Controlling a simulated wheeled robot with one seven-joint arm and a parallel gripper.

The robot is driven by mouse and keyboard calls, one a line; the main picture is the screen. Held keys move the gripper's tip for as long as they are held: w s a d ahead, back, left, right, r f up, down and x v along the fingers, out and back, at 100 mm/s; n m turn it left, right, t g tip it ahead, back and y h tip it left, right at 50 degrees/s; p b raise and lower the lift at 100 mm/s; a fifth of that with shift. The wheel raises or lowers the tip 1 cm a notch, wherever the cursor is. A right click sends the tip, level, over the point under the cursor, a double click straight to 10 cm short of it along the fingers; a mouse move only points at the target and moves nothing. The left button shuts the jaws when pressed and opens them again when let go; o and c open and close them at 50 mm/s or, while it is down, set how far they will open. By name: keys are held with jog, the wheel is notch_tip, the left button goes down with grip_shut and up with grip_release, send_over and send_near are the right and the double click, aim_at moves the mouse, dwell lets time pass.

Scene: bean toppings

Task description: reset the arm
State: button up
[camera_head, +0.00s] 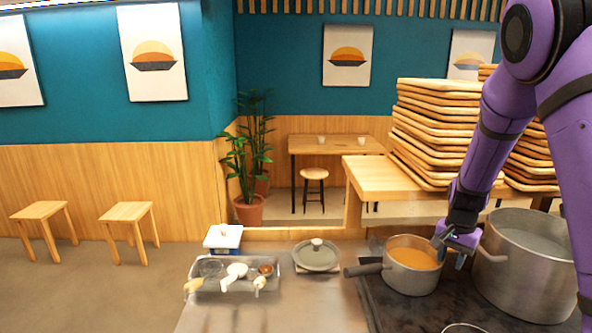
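My purple arm comes in from the upper right and reaches down to the stove. My gripper (450,252) is at the right rim of a saucepan (411,283) of orange-brown soup or beans, between it and a large steel pot (527,268). The fingers are small and partly dark here. I cannot tell whether they touch the pan or hold anything. The saucepan stands upright on the dark stove, its handle (363,270) pointing left.
A grey lid (316,255) lies on the counter left of the saucepan. A metal tray (228,286) with bowls and utensils and a white-lidded box (223,238) stand further left. Tall stacks of wooden trays (432,130) stand behind the stove. The front counter is clear.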

jog(key=s+a+r+n+t+y, duration=0.1)
jog(key=s+a+r+n, duration=0.15)
jog(key=s+r, duration=0.6)
jog(key=s+a+r+n+t, duration=0.2)
jog(key=s+a+r, duration=0.25)
jog(key=r, duration=0.65)
jog(key=s+a+r+n+t, duration=0.1)
jog(key=s+r+n, duration=0.1)
jog(key=s, duration=0.7)
jog(key=s+a+r+n+t+h, duration=0.1)
jog(key=s+r+n, duration=0.2)
jog(key=s, duration=0.6)
jog(key=shift+a+r, duration=0.15)
jog(key=shift+r, duration=0.85)
